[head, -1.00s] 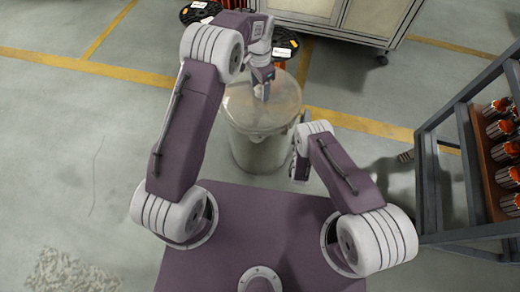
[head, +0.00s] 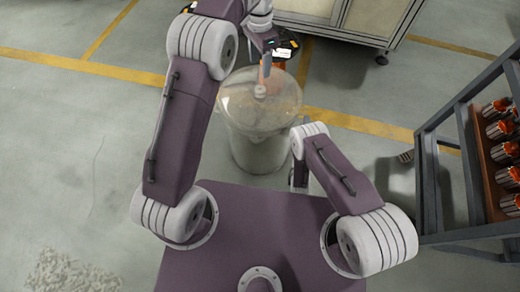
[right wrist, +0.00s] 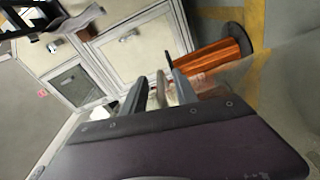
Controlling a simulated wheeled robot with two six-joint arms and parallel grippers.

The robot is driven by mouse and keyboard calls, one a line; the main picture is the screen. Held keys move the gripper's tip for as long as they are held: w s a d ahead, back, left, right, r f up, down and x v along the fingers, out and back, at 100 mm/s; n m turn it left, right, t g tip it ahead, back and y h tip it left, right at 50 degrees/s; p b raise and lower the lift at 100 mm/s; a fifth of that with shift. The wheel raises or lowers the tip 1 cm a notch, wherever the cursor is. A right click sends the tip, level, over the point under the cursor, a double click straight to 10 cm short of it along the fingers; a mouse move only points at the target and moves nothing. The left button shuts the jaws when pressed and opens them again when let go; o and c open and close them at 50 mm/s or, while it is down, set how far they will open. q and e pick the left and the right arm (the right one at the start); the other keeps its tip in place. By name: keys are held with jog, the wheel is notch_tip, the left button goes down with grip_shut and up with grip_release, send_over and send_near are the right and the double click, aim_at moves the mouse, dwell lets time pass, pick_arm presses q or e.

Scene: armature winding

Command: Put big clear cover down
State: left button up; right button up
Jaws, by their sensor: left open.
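The big clear cover (head: 240,92) is a see-through round lid with a small pale knob (head: 260,91) in its middle. It lies over the top of a pale round bin (head: 258,155) in the head view; I cannot tell whether it sits flush on the rim. My left gripper (head: 265,70) is open just above and behind the knob, seemingly apart from it. My right gripper (head: 299,178) is low at the bin's right side, partly hidden by its own arm.
An orange spool (right wrist: 212,62) stands behind the bin, mostly hidden in the head view. A pale cabinet (head: 385,18) on casters is at the back. A dark rack (head: 428,185) with several orange-and-metal armatures (head: 508,152) stands at the right.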

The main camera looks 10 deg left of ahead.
jog(key=s, duration=0.4)
jog(key=shift+s, duration=0.4)
